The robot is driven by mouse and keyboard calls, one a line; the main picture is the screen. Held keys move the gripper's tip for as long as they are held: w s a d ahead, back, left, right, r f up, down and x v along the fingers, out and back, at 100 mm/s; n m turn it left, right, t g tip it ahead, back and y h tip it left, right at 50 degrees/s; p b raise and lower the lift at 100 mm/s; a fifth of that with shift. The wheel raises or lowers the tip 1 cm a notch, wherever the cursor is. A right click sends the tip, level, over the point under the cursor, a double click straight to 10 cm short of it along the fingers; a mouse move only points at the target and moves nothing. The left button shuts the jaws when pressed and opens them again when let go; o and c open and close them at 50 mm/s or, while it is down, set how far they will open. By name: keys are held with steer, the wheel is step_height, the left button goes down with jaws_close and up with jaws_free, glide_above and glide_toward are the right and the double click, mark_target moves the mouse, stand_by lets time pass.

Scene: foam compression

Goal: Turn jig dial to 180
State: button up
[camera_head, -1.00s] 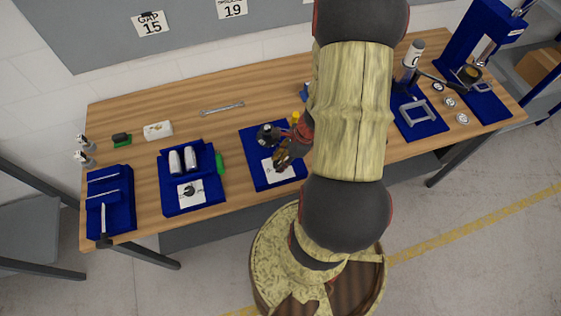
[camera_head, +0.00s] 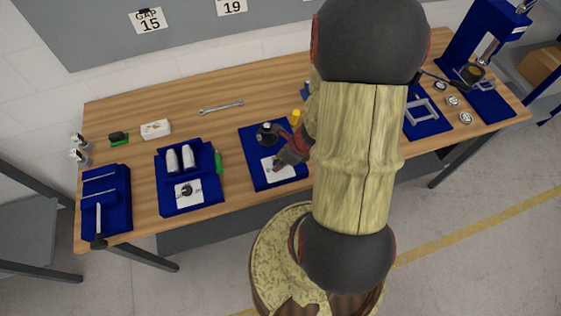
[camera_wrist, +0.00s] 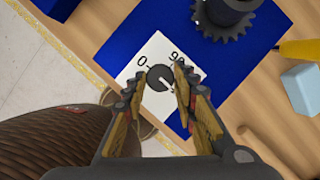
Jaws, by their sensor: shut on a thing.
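The jig dial is a dark round knob (camera_wrist: 158,77) on a white card (camera_wrist: 139,62) with printed 0 and 90 marks. A pale pointer line on the knob runs to the lower right in the wrist view. The card lies on a blue board, also seen in the head view (camera_head: 253,172). My gripper (camera_wrist: 158,86) is shut on the dial, with one finger on each side. The card's lower right part is hidden behind my fingers, and no 180 mark shows. In the head view my gripper (camera_head: 281,163) is over the card, partly hiding it.
A dark gear piece (camera_wrist: 229,18) stands on the same board close beside the dial. A yellow object (camera_wrist: 300,50) and a pale blue block (camera_wrist: 301,89) are to the right. A green-handled tool (camera_head: 218,162) lies left of the board. A wrench (camera_head: 221,107) lies behind.

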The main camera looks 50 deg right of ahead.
stand_by(0.3)
steer(key=o, duration=1.1)
steer(key=shift+o, duration=0.2)
steer(key=v, duration=1.2)
